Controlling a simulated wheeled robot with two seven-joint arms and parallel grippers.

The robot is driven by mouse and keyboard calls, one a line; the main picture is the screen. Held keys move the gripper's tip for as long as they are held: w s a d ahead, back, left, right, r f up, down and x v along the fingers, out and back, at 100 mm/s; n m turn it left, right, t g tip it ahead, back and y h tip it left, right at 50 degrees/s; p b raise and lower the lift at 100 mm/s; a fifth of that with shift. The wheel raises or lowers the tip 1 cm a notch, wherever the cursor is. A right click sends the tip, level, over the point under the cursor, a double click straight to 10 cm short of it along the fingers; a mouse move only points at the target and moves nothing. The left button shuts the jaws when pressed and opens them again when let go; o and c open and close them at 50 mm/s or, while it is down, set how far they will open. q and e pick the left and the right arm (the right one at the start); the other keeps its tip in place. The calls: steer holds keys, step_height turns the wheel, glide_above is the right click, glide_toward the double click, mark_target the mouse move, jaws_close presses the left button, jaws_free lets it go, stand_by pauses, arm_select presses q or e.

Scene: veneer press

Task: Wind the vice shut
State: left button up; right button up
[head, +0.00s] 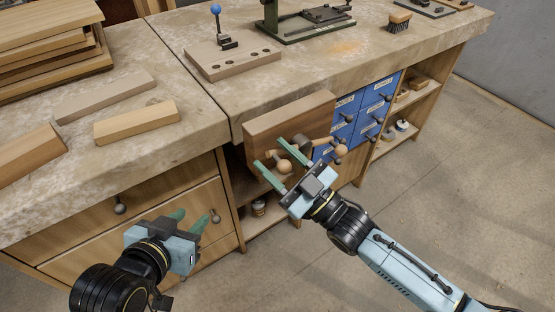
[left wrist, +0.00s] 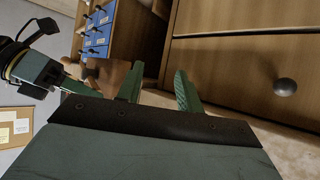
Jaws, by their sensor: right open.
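The vice's wooden jaw (head: 290,122) is a thick board at the front edge of the bench. Its handle is a bar with round wooden knobs, one knob (head: 340,150) at the right and one knob (head: 283,166) at the lower left, around a dark hub (head: 303,143). My right gripper (head: 279,156) is open, its green fingers spread on either side of the lower-left knob; I cannot tell whether they touch it. My left gripper (head: 177,218) hangs in front of the drawers, empty, away from the vice. Its fingers also show apart in the left wrist view (left wrist: 160,88).
Blue drawers (head: 360,112) with dark knobs sit right of the vice, beside open shelves (head: 412,102). Wooden drawers (head: 150,225) are behind my left gripper. Wood blocks (head: 137,123) and a drilled board (head: 232,62) lie on the bench. The floor at right is clear.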

jaws_close()
stand_by(0.3)
